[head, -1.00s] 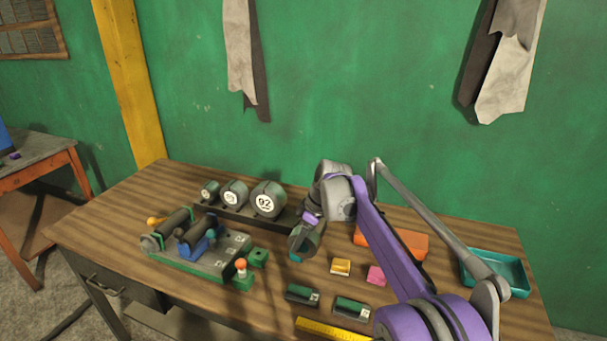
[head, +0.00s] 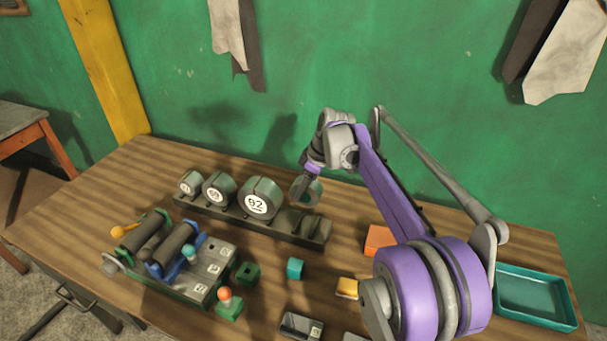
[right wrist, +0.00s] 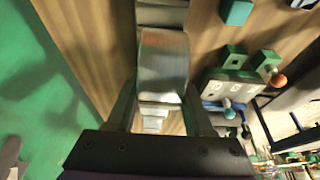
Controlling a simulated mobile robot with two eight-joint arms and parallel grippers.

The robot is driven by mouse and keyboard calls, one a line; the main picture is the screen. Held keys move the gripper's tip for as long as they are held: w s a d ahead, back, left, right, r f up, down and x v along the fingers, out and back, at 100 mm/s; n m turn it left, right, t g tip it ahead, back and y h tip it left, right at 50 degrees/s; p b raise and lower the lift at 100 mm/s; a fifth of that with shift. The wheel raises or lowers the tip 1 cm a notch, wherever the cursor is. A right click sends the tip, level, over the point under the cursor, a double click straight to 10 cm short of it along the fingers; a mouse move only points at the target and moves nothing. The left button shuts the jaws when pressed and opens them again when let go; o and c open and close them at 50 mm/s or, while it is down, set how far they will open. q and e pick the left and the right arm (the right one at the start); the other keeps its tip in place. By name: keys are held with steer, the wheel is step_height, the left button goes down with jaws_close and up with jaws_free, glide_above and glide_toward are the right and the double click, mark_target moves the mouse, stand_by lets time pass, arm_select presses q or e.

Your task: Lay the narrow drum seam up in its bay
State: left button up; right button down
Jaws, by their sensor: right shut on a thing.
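My right gripper (head: 305,187) is shut on a dark grey-green drum (right wrist: 162,68), held in the air over the right part of the drum rack (head: 268,232). The drum shows blurred between the fingers in the right wrist view; its seam cannot be made out. In the head view the gripper partly covers it. The rack holds a large drum marked 92 (head: 260,198), a middle drum (head: 218,188) and a small drum (head: 190,183) at its left. The bays at its right end (head: 300,222) look empty. My left gripper is not in view.
A teal tray (head: 537,298) is at right.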

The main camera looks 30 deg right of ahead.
mark_target(303, 203)
steer(key=shift+w+d, duration=0.1)
steer(key=shift+f+b, duration=1.75)
steer(key=shift+f, duration=1.15)
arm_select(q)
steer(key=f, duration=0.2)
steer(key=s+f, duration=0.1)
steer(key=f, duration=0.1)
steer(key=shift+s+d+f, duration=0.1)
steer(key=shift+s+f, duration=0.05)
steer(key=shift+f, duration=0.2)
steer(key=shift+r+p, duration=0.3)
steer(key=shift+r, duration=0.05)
arm_select(e)
steer(key=shift+r, duration=0.1)
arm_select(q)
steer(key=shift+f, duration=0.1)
arm_select(e)
steer(key=shift+f, duration=0.2)
arm_select(q)
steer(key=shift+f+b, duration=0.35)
steer(key=shift+b, duration=0.05)
arm_select(e)
steer(key=shift+f, duration=0.65)
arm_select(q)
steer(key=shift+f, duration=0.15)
arm_select(e)
steer(key=shift+f, duration=0.3)
